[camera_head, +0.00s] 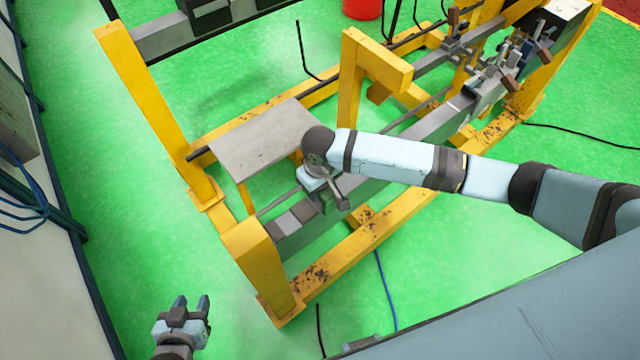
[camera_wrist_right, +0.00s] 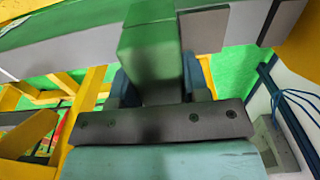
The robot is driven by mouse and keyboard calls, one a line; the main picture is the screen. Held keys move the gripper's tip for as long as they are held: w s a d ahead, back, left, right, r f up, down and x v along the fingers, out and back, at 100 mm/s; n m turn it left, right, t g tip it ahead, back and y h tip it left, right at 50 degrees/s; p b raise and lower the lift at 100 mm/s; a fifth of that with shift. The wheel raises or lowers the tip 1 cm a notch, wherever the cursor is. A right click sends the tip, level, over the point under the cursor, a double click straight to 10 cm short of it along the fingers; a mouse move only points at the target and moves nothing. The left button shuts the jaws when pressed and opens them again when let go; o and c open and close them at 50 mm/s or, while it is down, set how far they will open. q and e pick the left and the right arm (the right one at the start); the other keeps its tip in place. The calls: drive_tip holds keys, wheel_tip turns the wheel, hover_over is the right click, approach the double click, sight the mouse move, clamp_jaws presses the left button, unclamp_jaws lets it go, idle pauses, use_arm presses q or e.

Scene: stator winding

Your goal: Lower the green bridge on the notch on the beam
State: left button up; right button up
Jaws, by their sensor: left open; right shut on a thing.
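The green bridge (camera_wrist_right: 150,48) shows in the right wrist view as a green block between the fingers of my right gripper (camera_wrist_right: 158,88), which is shut on it. Behind it runs the long grey beam (camera_wrist_right: 75,22). I cannot tell whether the bridge touches the beam, and the notch is not clearly visible. In the head view my right gripper (camera_head: 322,198) is over the near part of the beam (camera_head: 372,188); my arm hides the bridge there. My left gripper (camera_head: 188,304) is open and empty, low at the left, away from the frame.
A yellow steel frame (camera_head: 262,268) surrounds the beam. A grey plate (camera_head: 262,138) lies beside my right wrist. Grey blocks (camera_head: 294,217) sit along the beam's near end. Clamps (camera_head: 497,78) stand at its far end. Cables lie on the green floor.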

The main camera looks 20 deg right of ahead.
use_arm(q)
drive_tip(key=shift+r, duration=0.25)
use_arm(e)
drive_tip(key=shift+f, duration=0.15)
drive_tip(key=shift+f, duration=1.5)
use_arm(q)
drive_tip(key=shift+f, duration=0.1)
use_arm(e)
drive_tip(key=shift+f, duration=0.15)
